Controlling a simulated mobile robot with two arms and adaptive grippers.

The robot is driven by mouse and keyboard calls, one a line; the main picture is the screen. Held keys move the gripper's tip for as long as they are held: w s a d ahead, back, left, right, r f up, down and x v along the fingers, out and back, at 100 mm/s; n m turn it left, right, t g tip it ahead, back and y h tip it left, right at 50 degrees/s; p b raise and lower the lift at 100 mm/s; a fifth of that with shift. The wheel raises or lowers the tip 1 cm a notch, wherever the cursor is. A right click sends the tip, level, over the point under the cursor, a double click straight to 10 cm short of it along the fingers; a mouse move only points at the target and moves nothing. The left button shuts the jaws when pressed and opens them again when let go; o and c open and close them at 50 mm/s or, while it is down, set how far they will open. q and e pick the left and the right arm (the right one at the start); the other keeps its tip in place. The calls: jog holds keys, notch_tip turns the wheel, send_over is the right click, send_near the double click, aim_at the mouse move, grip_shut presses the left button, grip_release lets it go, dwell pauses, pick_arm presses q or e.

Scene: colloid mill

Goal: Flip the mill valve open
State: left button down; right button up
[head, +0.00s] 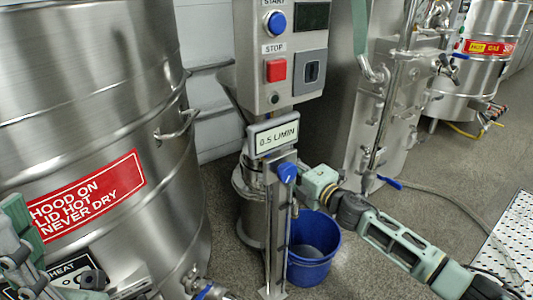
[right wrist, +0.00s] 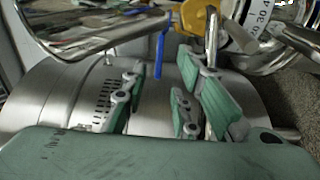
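The mill (head: 251,205) stands in the middle of the head view, a steel column with a control box above it. A blue handle (head: 286,172) shows just under its 0.5 L/MIN sign. In the right wrist view a thin blue lever (right wrist: 160,55) hangs upright beyond the fingers; I cannot tell whether it is the same part. My right gripper (right wrist: 160,78) is open and empty, its green finger pads apart, facing the steel body. In the head view its fingers are hidden beside the column. My left gripper (head: 52,255) looks open and empty at the lower left.
A blue bucket (head: 314,262) stands on the floor under my right arm. A large steel kettle (head: 100,110) with a red label fills the left. The control box (head: 282,50) has a blue START and a red STOP button. A yellow part (right wrist: 199,20) shows near the right fingers.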

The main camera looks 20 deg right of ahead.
jog(key=b+x, duration=0.2)
jog(key=x, duration=0.4)
jog(key=shift+w+a, duration=0.15)
jog(key=shift+w, duration=0.2)
jog(key=shift+c, duration=0.6)
grip_shut()
